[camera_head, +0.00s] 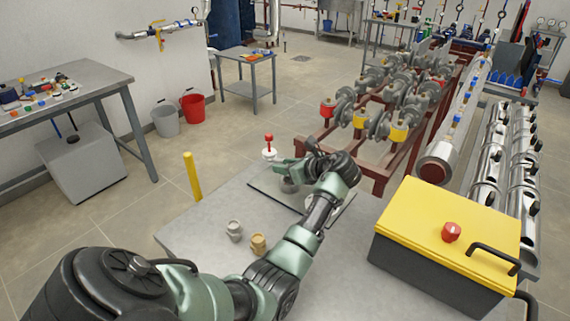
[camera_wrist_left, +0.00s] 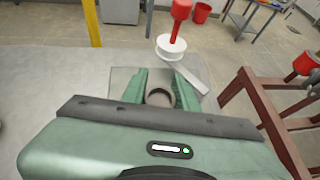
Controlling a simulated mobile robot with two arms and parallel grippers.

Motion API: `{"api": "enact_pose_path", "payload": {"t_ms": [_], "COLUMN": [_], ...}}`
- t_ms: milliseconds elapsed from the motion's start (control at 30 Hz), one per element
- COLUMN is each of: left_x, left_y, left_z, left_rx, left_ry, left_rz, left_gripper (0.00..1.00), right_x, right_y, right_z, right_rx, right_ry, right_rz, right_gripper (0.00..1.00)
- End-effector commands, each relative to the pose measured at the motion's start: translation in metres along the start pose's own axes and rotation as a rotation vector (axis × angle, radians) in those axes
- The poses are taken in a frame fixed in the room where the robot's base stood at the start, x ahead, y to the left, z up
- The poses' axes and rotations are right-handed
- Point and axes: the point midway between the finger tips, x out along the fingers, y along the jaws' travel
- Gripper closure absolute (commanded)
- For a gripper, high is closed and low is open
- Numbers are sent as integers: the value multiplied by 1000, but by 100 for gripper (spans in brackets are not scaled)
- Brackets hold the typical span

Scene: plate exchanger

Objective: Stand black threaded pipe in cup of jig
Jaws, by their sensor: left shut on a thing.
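My left gripper (camera_head: 290,172) reaches over the far part of the grey table and also shows in the left wrist view (camera_wrist_left: 160,92). Its green fingers are shut on a short, dark grey-brown hollow round piece (camera_wrist_left: 160,98), seen end-on with its opening up. It looks like the pipe, but no thread can be made out. A flat plate (camera_head: 262,188) lies on the table under the gripper. A white round part (camera_wrist_left: 171,47) with a red upright top stands just beyond the fingers, apart from them. Whether the held piece touches a cup is hidden. My right gripper is not in view.
Two small fittings, one grey (camera_head: 234,231) and one brass-coloured (camera_head: 257,243), stand on the table nearer me. A yellow-lidded box (camera_head: 450,225) stands at the right. A red frame with valves (camera_head: 385,165) is beyond the table. The table's left part is clear.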

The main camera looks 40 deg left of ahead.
Motion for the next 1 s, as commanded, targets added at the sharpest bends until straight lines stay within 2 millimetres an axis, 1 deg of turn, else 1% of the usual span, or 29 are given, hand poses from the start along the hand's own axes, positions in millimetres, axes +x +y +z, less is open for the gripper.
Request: {"api": "enact_pose_path", "payload": {"t_ms": [200,1000], "left_x": [3,5], "left_y": [0,0], "left_z": [-5,-9], "left_rx": [1,1], "left_ry": [-1,-1], "left_rz": [1,1], "left_gripper": [100,100], "right_x": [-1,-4], "right_y": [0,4], "right_z": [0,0], "right_rx": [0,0], "right_ry": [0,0], "right_rz": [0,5], "right_gripper": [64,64]}}
